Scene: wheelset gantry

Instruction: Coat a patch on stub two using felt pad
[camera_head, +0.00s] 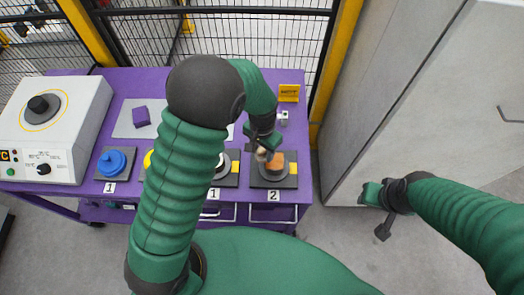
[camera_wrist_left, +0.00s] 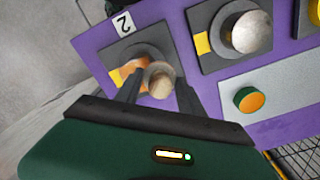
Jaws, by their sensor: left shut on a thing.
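Stub two (camera_head: 275,167) stands on a dark square plate (camera_head: 292,182) behind the label 2. Its top shows orange. My left gripper (camera_head: 263,151) is over this stub, at its left side in the head view. It is shut on a tan round-ended piece, likely the felt pad's handle (camera_wrist_left: 160,82). The orange surface also shows beside this piece in the left wrist view (camera_wrist_left: 133,70). The felt face is hidden, and I cannot tell whether it touches the stub. My right gripper (camera_head: 384,200) hangs off the table's right side; its jaw state is unclear.
Stub one (camera_wrist_left: 250,32) has a bare metal top. A grey tray (camera_head: 125,124) holds a purple block (camera_head: 141,116). A blue knob (camera_head: 112,161) and a white control box (camera_head: 52,130) stand left. A grey cabinet (camera_head: 405,90) is at right. My left arm covers the table's middle.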

